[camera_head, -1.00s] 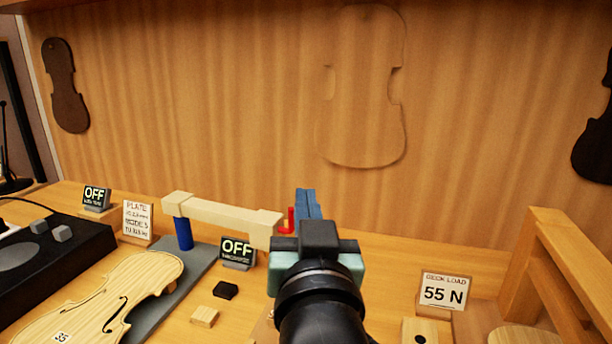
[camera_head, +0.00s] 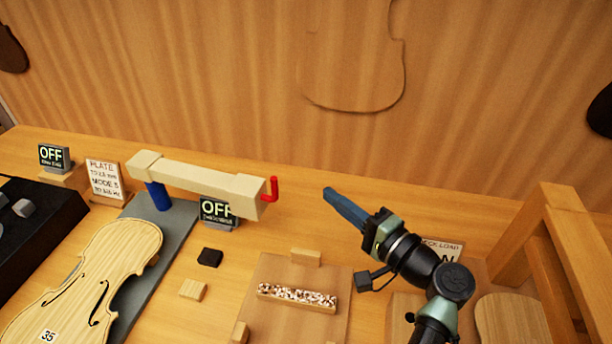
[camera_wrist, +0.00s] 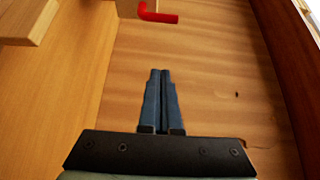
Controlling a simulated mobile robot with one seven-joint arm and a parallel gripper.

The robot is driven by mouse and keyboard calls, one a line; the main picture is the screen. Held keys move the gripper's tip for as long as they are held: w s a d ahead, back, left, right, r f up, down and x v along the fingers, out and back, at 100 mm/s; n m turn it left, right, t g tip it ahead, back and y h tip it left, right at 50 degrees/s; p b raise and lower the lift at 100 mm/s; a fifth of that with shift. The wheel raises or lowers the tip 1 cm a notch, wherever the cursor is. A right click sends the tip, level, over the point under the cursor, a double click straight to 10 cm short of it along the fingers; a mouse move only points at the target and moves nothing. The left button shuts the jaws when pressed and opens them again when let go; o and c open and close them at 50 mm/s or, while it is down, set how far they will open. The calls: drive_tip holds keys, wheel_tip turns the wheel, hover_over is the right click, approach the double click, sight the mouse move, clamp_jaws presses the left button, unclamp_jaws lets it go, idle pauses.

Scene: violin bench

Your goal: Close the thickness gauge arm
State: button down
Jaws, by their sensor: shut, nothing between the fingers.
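The thickness gauge arm (camera_head: 200,178) is a cream beam on a blue post (camera_head: 158,196) above a grey base plate (camera_head: 172,232). It reaches to the right, and a red L-shaped handle (camera_head: 272,190) sticks out at its right end. The handle also shows at the top of the wrist view (camera_wrist: 157,14). My gripper (camera_head: 328,192) has blue fingers, shut and empty, to the right of the red handle and apart from it. In the wrist view the closed fingers (camera_wrist: 160,72) point toward the wood-grained back panel, below the handle.
A violin plate (camera_head: 85,275) lies at the lower left, partly on the grey base. An "OFF" display (camera_head: 217,211) stands under the beam. A black block (camera_head: 209,257), a small wooden block (camera_head: 193,290) and a board with a speckled strip (camera_head: 297,297) lie in front. A wooden frame (camera_head: 560,235) stands right.

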drive_tip(key=w+a+p, duration=0.2)
drive_tip(key=w+a, duration=0.2)
drive_tip(key=a, duration=0.4)
drive_tip(key=shift+p, duration=0.4)
